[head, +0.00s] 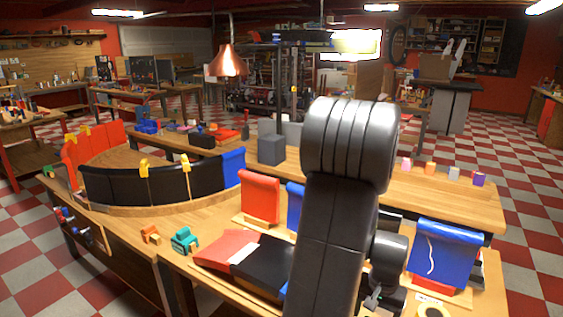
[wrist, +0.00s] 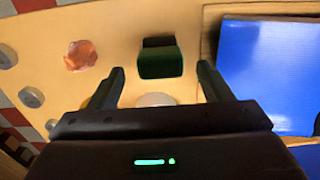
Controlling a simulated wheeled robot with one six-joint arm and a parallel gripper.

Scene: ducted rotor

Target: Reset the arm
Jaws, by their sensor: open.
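My gripper (wrist: 160,78) is open in the wrist view, with its two dark fingers apart and nothing held between them. A dark green block (wrist: 160,62) is on the wooden surface just beyond and between the fingertips. A pale round disc (wrist: 155,99) is between the fingers, closer to the palm. In the head view my black arm (head: 335,220) rises in front of the bench, and my gripper cannot be made out there.
In the wrist view a blue panel (wrist: 270,65) lies right of the fingers, an orange piece (wrist: 80,55) left. In the head view the bench holds a red panel (head: 260,197), a blue panel (head: 443,250), a teal clamp (head: 184,240) and a curved black wall (head: 115,187).

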